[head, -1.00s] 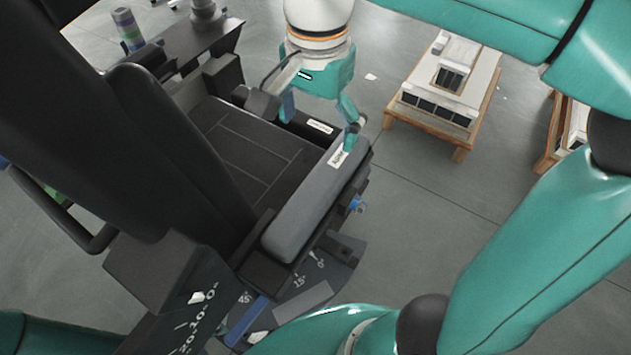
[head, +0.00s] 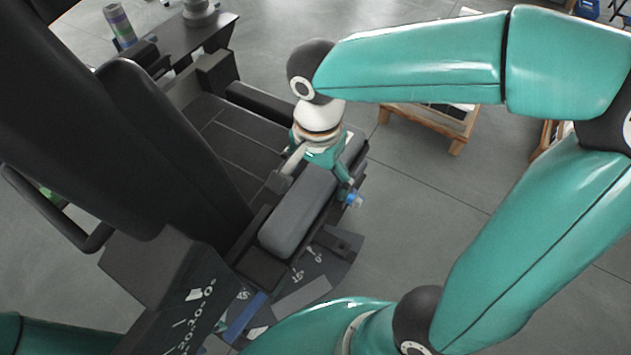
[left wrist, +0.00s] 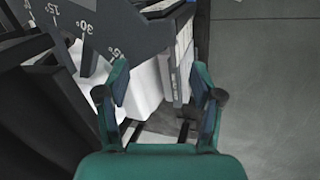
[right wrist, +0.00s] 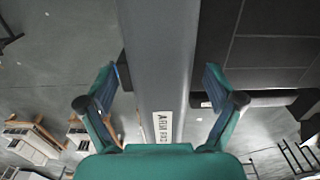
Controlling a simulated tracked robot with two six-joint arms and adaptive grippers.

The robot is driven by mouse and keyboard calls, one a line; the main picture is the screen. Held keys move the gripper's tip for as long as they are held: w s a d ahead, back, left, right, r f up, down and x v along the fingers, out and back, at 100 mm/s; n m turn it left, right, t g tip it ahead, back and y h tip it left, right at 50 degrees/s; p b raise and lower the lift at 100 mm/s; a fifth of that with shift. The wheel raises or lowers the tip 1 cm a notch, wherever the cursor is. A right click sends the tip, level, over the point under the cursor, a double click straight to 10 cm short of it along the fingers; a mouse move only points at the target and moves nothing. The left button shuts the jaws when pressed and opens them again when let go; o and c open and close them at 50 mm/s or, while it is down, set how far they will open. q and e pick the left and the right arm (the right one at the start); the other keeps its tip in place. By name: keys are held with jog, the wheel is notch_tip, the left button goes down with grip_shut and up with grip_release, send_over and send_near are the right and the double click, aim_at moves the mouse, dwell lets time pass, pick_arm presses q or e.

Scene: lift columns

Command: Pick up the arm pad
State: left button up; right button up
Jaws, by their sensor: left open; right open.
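The arm pad (head: 297,218) is a long grey cushion on the near side of a dark chair in the head view. In the right wrist view the pad (right wrist: 157,60) runs between the open fingers, with a white "ARM PAD" label (right wrist: 163,127) on it. My right gripper (head: 316,182) straddles the pad, one finger on each side, and hides its far part. In the right wrist view my right gripper (right wrist: 160,80) shows gaps between fingers and pad. My left gripper (left wrist: 160,82) is open and empty in the left wrist view; the head view does not show it.
The dark chair seat (head: 230,150) and tall backrest (head: 165,140) stand left of the pad. An angle-marked plate (left wrist: 85,30) and white parts (left wrist: 140,85) are before my left gripper. A wooden stand (head: 455,135) is partly behind my right arm.

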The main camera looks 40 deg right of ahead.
aim_at(317, 176)
jog(key=shift+f, duration=0.6)
jog(key=c, duration=1.4)
jog(key=shift+r, duration=0.1)
notch_tip(317, 176, up, 10)
jog(key=shift+r, duration=0.25)
